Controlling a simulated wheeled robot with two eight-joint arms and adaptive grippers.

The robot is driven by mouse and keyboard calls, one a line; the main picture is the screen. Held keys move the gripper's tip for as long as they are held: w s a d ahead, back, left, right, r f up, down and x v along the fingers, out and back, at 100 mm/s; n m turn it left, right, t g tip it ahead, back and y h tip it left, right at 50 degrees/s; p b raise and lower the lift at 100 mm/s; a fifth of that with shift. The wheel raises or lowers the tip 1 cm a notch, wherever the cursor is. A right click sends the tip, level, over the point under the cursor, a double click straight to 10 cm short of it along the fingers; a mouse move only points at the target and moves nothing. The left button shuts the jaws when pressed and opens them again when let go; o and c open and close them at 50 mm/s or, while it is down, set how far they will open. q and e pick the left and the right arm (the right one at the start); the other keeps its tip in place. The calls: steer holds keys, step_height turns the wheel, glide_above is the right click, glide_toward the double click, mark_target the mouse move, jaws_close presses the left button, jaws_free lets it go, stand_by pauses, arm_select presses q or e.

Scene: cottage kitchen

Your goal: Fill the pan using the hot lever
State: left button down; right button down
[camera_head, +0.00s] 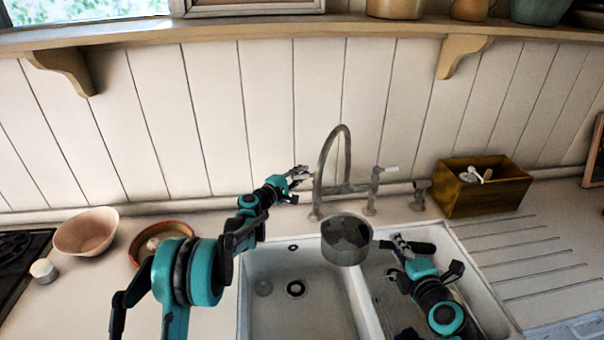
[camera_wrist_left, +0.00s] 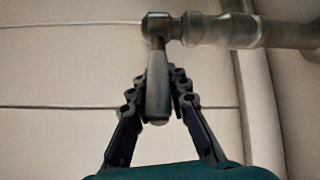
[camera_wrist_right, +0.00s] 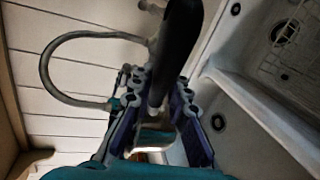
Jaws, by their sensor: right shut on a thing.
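The grey metal pan (camera_head: 346,252) hangs over the white double sink, below the curved tap's (camera_head: 322,160) spout. I cannot tell whether there is water in it. My right gripper (camera_head: 400,243) is shut on the pan's dark handle (camera_head: 421,247), which also shows in the right wrist view (camera_wrist_right: 180,40). My left gripper (camera_head: 300,178) is at the tap's left lever. In the left wrist view this grey lever (camera_wrist_left: 157,85) lies in line with the fingers; contact is unclear. The tap's other lever (camera_head: 390,169) stands to the right.
The sink (camera_head: 262,262) has two basins with a divider. A wooden box (camera_head: 484,194) stands at the back right beside the draining board (camera_head: 530,260). A pink bowl (camera_head: 86,232), a brown dish (camera_head: 137,246) and a small white jar (camera_head: 43,270) are at the left.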

arm_select(q)
steer(key=s+n+t+y, duration=0.1)
steer(key=y, duration=0.1)
steer(key=s+n+t+y, duration=0.1)
steer(key=n+y, duration=0.1)
steer(key=shift+f+n+y, duration=0.1)
steer(key=shift+n+y, duration=0.2)
steer(key=shift+y, duration=0.1)
steer(key=shift+s+a+n+t+y, duration=0.15)
steer(key=shift+n+t+y, duration=0.3)
steer(key=shift+y, duration=0.35)
steer(key=c, duration=1.4)
jaws_free()
steer(key=shift+c, duration=0.2)
steer(key=v, duration=1.2)
